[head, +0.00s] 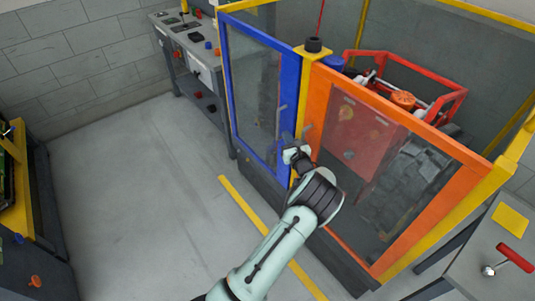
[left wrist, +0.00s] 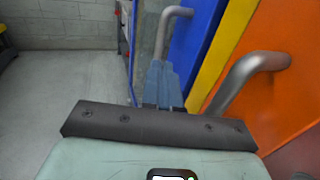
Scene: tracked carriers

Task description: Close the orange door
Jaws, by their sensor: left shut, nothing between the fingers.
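The orange door (head: 318,100) has an orange frame and a see-through panel, and stands at the right of the enclosure front. It looks about in line with the yellow frame; I cannot tell whether any gap is left. Its grey bar handle (left wrist: 245,75) is near its left edge, beside the yellow post (left wrist: 222,55). My left gripper (head: 292,150) is shut and empty in front of the post, between the blue and orange doors. In the left wrist view its fingers (left wrist: 163,85) point at the blue side, left of the orange door's handle. My right gripper is out of view.
A blue door (head: 290,85) with its own grey handle (left wrist: 172,22) is left of the post. A red-framed machine (head: 455,100) stands inside. A grey cabinet (head: 500,245) is at the right, a workbench (head: 190,45) at the back. The floor at left is clear.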

